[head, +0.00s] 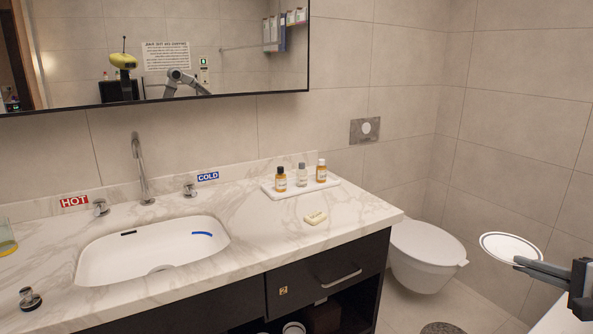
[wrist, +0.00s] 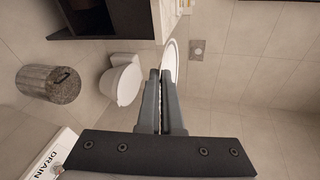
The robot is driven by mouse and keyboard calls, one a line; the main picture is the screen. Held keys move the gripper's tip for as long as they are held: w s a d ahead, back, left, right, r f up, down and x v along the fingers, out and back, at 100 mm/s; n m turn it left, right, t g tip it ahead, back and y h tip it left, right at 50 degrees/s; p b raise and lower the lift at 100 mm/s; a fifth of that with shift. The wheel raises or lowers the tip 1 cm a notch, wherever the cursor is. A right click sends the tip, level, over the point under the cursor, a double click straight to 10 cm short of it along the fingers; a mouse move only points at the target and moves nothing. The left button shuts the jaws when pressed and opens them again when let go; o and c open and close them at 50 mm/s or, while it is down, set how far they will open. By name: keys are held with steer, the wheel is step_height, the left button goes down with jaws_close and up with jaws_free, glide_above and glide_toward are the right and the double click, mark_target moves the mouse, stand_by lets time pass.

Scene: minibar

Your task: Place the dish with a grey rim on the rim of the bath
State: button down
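The dish with a grey rim (head: 507,246) is a white round dish with a dark edge at the right of the head view, in the air in front of the tiled wall. My gripper (head: 520,264) is shut on its near edge. In the wrist view my gripper's fingers (wrist: 160,78) are almost together, and the dish (wrist: 171,60) shows as a narrow white oval beyond their tips. The bath (head: 562,318) shows only as a white corner at the bottom right of the head view. A white rim marked DRAIN (wrist: 48,158) at the wrist view's lower left looks like the bath's.
The toilet (head: 424,252) stands left of the dish. A metal bin (wrist: 48,84) stands on the floor. Floor beside the toilet is open.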

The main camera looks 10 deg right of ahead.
steer(key=w+a+f+n+g+y, duration=0.1)
steer(key=w+a+f+n+y, duration=0.25)
steer(key=a, duration=0.55)
steer(key=w+a+f+n+g+y, duration=0.1)
steer(key=w+a+f+y, duration=0.1)
steer(key=w+a+f, duration=0.45)
steer(key=w+a+f+n+g+y, duration=0.1)
steer(key=a+f+n+g+y, duration=0.15)
steer(key=a, duration=0.75)
steer(key=w+a+f+n+g+y, duration=0.1)
steer(key=a+f+n+g, duration=0.15)
steer(key=a, duration=0.65)
step_height(320, 180, up, 13)
steer(key=t+p, duration=0.1)
steer(key=p, duration=1.8)
steer(key=shift+s+f+m, duration=0.15)
steer(key=shift+m, duration=0.2)
